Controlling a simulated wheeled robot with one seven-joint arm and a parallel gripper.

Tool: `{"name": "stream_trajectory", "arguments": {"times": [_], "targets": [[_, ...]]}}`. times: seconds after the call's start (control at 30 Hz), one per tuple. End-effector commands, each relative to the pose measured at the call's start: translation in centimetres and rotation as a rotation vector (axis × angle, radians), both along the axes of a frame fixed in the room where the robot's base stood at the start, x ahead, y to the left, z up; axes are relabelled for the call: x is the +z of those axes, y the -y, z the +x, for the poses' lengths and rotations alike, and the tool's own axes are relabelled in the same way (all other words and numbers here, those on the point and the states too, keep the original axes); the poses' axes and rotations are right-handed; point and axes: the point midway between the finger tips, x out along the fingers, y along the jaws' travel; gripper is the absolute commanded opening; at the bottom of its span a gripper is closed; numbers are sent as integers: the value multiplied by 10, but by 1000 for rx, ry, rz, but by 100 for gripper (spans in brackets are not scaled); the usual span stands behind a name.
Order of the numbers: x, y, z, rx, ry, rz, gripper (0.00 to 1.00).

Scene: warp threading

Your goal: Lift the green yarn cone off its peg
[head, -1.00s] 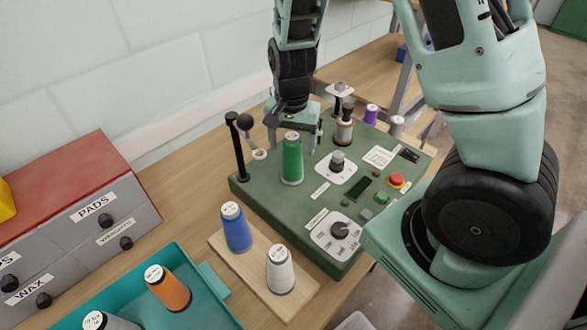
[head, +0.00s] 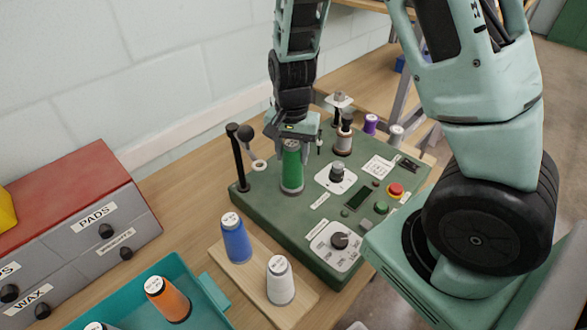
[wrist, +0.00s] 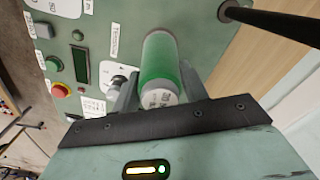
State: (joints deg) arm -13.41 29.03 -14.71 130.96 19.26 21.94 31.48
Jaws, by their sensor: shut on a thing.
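The green yarn cone (head: 291,172) stands upright on the green machine panel (head: 318,245), near its left part. My gripper (head: 291,142) comes down from above, with its fingers on both sides of the cone's upper part, shut on it. In the wrist view the cone (wrist: 160,62) lies between the two fingers (wrist: 160,92), its labelled top close to the palm. The cone's base still appears at panel level. The peg is hidden inside the cone.
Black lever posts (head: 238,158) rise left of the cone. A knob (head: 337,172) and red button (head: 396,190) are to the right. Blue (head: 235,238) and white (head: 280,280) cones stand on a wooden board in front. An orange cone (head: 167,300) is in the teal tray (head: 205,290).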

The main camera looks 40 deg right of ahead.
Motion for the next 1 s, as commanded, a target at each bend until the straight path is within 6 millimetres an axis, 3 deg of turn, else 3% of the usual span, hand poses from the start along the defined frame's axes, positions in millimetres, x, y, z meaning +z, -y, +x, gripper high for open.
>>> {"name": "stream_trajectory", "arguments": {"times": [1.0], "targets": [[72,0,0,0,0,0,27]]}}
